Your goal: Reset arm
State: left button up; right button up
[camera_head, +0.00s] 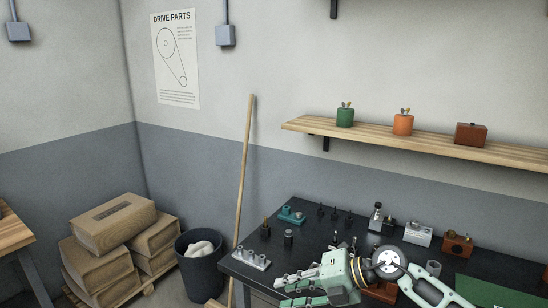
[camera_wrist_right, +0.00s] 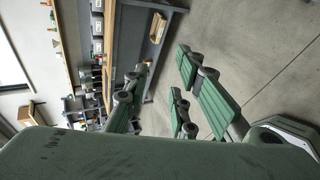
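My right gripper (camera_head: 284,291) is at the bottom of the head view, its arm coming in from the right. It is pale green with grey joints, and its fingers point left over the front part of a dark workbench (camera_head: 318,262). The fingers are apart with nothing between them. In the right wrist view the fingers (camera_wrist_right: 163,85) also stand apart and empty, with bare floor and a bench leg beyond. My left gripper is not in view.
Small tools and a silver holder (camera_head: 251,259) stand on the bench. A wooden shelf (camera_head: 430,146) hangs above it. A dark bin (camera_head: 202,273), a broom handle (camera_head: 244,180) and stacked sacks (camera_head: 115,222) are to the left.

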jog(key=s+a+r+m+t+y, duration=0.2)
jog(key=a+r+m+t+y, duration=0.35)
jog(key=r+m+t, duration=0.35)
jog(key=s+d+f+m+t+h, duration=0.2)
jog(key=d+f+m+h, duration=0.4)
jog(key=d+m+h, duration=0.25)
jog(key=s+d+f+m+t+h, duration=0.1)
jog(key=d+f+m+t+h, duration=0.1)
jog(key=d+f+m+h, duration=0.5)
jog(key=s+d+f+m+g+h, duration=0.15)
jog(key=s+f+g, duration=0.3)
jog(key=s, duration=0.55)
jog(key=s+d+f+m+g, duration=0.3)
jog(key=s+f+g, duration=0.15)
jog(key=s, duration=0.45)
jog(key=s+d+f+m+g, duration=0.2)
jog(key=s+f+g, duration=0.3)
jog(key=s, duration=0.5)
notch_tip(320, 180, down, 29)
jog(key=s, duration=0.2)
jog(key=s+d+f+g+b, duration=0.1)
jog(key=s+d+f, duration=0.2)
jog(key=s+f, duration=1.2)
jog(key=shift+s, duration=0.7)
